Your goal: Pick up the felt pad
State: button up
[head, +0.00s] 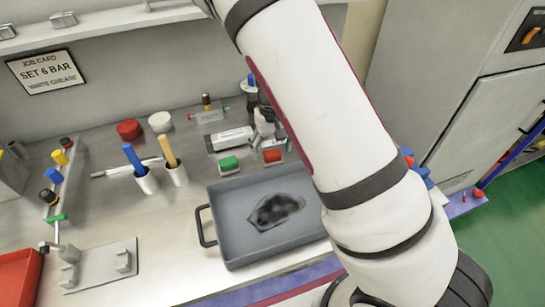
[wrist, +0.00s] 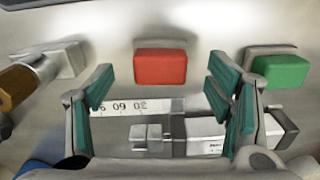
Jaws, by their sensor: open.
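No thing is labelled as the felt pad, and I cannot tell for certain which it is. A red-faced block with a pale backing (wrist: 160,68) lies ahead between my fingers in the wrist view; it also shows in the head view (head: 272,156). A similar green-faced block (wrist: 280,71) lies to its right there, and left of the red one in the head view (head: 228,165). My gripper (wrist: 160,85) is open, its teal-lined fingers apart with nothing held. In the head view it is partly hidden behind my arm.
A grey tray (head: 222,224) holding a dark, irregular patch stands at the front. Two cups with blue and tan handles (head: 146,183) stand left of it. A grey labelled device (head: 230,138) lies behind the blocks. Red (head: 130,130) and white (head: 160,122) round tins stand farther back.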

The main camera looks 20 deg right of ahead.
aim_at(272, 152)
jog(key=shift+f, duration=1.2)
jog(key=c, duration=1.2)
jog(key=shift+c, duration=0.2)
notch_tip(272, 152, up, 10)
jog(key=o, duration=0.6)
jog(key=c, duration=0.5)
